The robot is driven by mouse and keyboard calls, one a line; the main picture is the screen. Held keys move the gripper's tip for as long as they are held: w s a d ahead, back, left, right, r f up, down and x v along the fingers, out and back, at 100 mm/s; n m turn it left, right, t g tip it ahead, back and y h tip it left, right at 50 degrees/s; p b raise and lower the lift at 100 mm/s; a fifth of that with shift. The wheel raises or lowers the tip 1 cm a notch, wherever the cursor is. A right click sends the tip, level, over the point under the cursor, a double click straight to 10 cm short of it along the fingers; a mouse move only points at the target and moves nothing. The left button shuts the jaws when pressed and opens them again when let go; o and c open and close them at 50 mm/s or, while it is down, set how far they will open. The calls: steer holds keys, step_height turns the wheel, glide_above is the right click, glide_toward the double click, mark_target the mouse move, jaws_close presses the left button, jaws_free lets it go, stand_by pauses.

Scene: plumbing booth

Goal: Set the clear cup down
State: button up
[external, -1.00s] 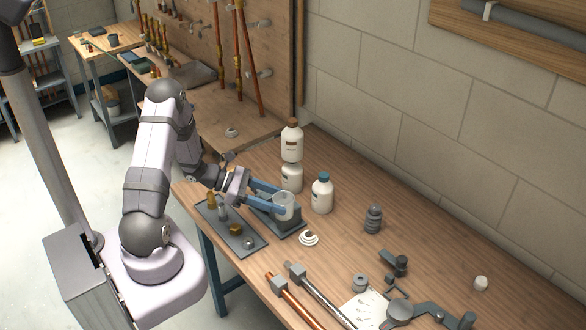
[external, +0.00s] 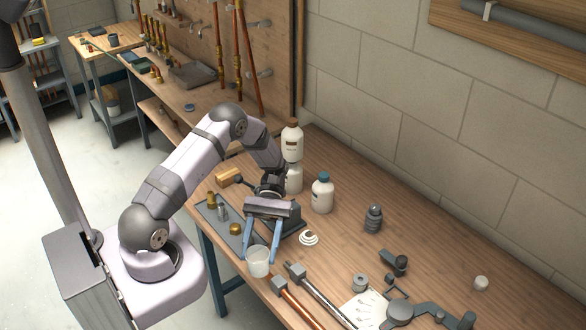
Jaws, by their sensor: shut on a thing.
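The clear cup (external: 258,262) is a small translucent vessel near the front edge of the workbench (external: 345,240). My gripper (external: 261,250) has its two blue fingers pointing down toward the front edge and is shut on the cup, one finger on each side. The cup looks upright. I cannot tell whether its base touches the bench or hangs a little above it.
A grey tray (external: 222,228) with small fittings lies left of the cup. A copper pipe (external: 297,305) and a grey pipe (external: 322,296) lie close on its right. White rings (external: 309,238), a blue-capped bottle (external: 322,193) and a brown-capped bottle (external: 292,142) stand farther back.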

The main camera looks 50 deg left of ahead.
steer(key=w+a+m+y+b, duration=0.1)
steer(key=w+a+m+y, duration=0.3)
steer(key=m+y, duration=0.45)
steer(key=w+a+m+y+b, duration=0.2)
steer(key=a+m+y, duration=0.4)
steer(key=m+y, duration=0.25)
steer(key=w+d+r+m+t+y+b, duration=0.15)
steer(key=w+m+t+b, duration=0.25)
steer(key=w+m+t, duration=0.6)
steer(key=w+d+r+m+t+y+b, duration=0.1)
steer(key=w+d+m+t+y+b, duration=0.3)
steer(key=w, duration=0.9)
steer(key=w+d+f+m+t+h+b, duration=0.1)
steer(key=w+d+m+t+h+b, duration=0.5)
steer(key=d, duration=0.4)
steer(key=w+d+f+m+t+h+b, duration=0.1)
steer(key=w+d+m+t+h+b, duration=0.3)
steer(key=d+m+h+b, duration=0.5)
steer(key=shift+s+d+f+n+y, duration=0.1)
steer(key=shift+d+f+n+y, duration=0.2)
steer(key=shift+f, duration=1.3)
steer(key=shift+s+f+n+y, duration=0.15)
steer(key=shift+f+n, duration=0.2)
steer(key=shift+f, duration=1.25)
steer(key=shift+w+d+f+n+y, duration=0.1)
steer(key=shift+d+f+n+y, duration=0.2)
steer(key=shift+f, duration=1.3)
steer(key=shift+a+f, duration=0.15)
